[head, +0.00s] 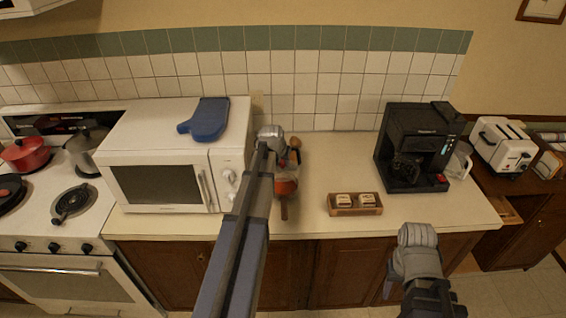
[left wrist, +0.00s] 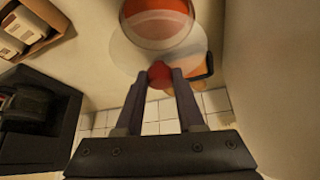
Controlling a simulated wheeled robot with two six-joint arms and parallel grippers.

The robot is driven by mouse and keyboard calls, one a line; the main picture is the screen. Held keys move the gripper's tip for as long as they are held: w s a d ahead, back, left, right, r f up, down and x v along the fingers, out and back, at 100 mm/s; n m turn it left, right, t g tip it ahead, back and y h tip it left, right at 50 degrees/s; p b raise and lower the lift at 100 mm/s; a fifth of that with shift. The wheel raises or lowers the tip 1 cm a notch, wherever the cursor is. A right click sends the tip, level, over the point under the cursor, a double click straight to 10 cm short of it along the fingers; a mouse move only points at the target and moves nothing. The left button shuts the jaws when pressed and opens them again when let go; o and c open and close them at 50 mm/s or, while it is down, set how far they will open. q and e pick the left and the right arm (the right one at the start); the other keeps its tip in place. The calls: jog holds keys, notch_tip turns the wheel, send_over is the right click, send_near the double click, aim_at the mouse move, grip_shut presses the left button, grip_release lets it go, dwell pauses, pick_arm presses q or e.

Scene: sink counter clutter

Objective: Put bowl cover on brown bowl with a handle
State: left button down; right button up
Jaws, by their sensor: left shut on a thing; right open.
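The brown bowl (head: 286,188) stands on the counter right of the microwave, its short handle (head: 284,210) pointing to the counter's front edge. My left gripper (left wrist: 160,85) is shut on the red knob (left wrist: 160,74) of the bowl cover, a clear disc (left wrist: 128,50). In the left wrist view the cover lies partly across the bowl (left wrist: 158,22), off towards the wall side. I cannot tell its height above the bowl. My left arm hides part of this area in the head view. My right gripper (head: 417,232) is open and empty, in front of the counter.
A white microwave (head: 160,180) with a blue mitt (head: 207,120) stands close left. An orange, black-edged thing (left wrist: 205,68) lies behind the bowl. A small wooden tray (head: 340,211) and a black coffee maker (head: 415,145) stand right. The counter between bowl and tray is clear.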

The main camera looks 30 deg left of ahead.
aim_at(281, 171)
pick_arm(q)
jog(key=shift+f+b, duration=2.9)
jog(key=shift+f, duration=0.1)
jog(key=shift+f+b, duration=0.25)
jog(key=shift+b, duration=0.05)
jog(key=shift+s, duration=0.1)
jog(key=shift+c, duration=2.2)
grip_release()
jog(key=p+v, duration=0.7)
jog(key=shift+s+r, duration=0.15)
jog(key=shift+r, duration=0.2)
jog(key=shift+d+f, duration=0.1)
jog(key=shift+d, duration=0.05)
